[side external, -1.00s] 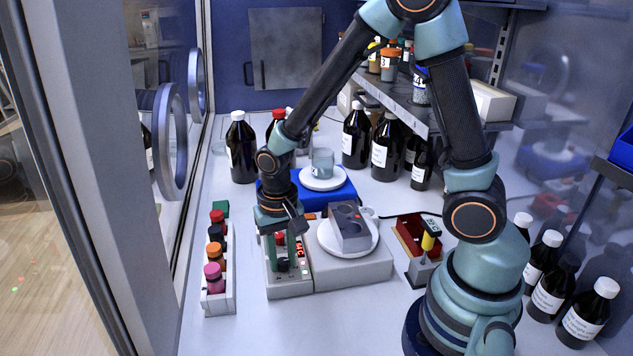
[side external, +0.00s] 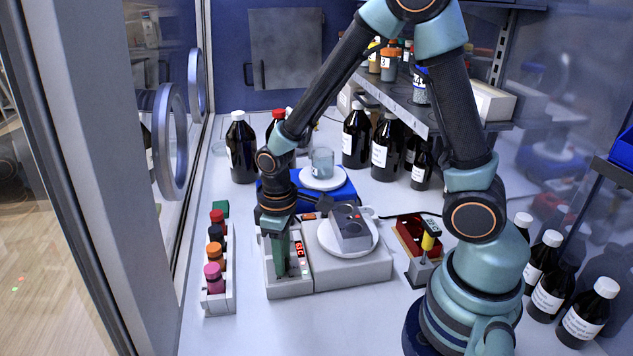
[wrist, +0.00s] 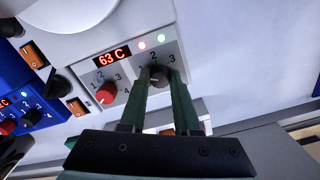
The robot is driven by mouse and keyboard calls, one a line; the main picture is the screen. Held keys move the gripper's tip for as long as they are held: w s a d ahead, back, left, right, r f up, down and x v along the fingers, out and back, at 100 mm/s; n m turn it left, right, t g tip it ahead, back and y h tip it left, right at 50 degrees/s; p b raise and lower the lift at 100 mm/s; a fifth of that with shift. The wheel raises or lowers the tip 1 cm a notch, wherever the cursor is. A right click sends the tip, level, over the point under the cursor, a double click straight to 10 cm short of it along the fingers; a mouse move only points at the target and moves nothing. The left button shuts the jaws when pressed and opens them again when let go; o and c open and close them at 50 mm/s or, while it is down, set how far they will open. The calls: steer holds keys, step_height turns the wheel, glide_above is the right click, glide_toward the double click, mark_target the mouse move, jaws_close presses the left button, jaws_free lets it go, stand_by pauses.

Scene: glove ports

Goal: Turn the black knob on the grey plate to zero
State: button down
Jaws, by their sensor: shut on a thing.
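The grey plate (side external: 352,270) stands mid-bench, with a round white top and a control panel at its left. The black knob (wrist: 157,75) sits on that panel, with the numbers 1, 2 and 3 showing around it. My gripper (wrist: 158,82) has its two green fingers on either side of the knob and is shut on it. I cannot read the knob's pointer clearly. A red knob (wrist: 106,93) is beside it, under a display (wrist: 112,57) reading 63 C. In the side view my gripper (side external: 283,268) points down at the panel, and its fingers hide the black knob.
A grey block (side external: 350,228) lies on the plate's white top. A blue plate (side external: 338,191) with a beaker (side external: 322,162) stands behind. A rack of capped vials (side external: 217,265) is at the left. Dark bottles (side external: 386,146) stand behind at the right. The front bench is clear.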

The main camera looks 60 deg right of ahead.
steer(key=n, duration=0.6)
steer(key=shift+n, duration=0.3)
steer(key=n, duration=0.4)
steer(key=shift+n, duration=0.7)
steer(key=c, duration=0.6)
jaws_free()
steer(key=shift+r, duration=0.1)
step_height(320, 180, up, 12)
steer(key=shift+f, duration=0.1)
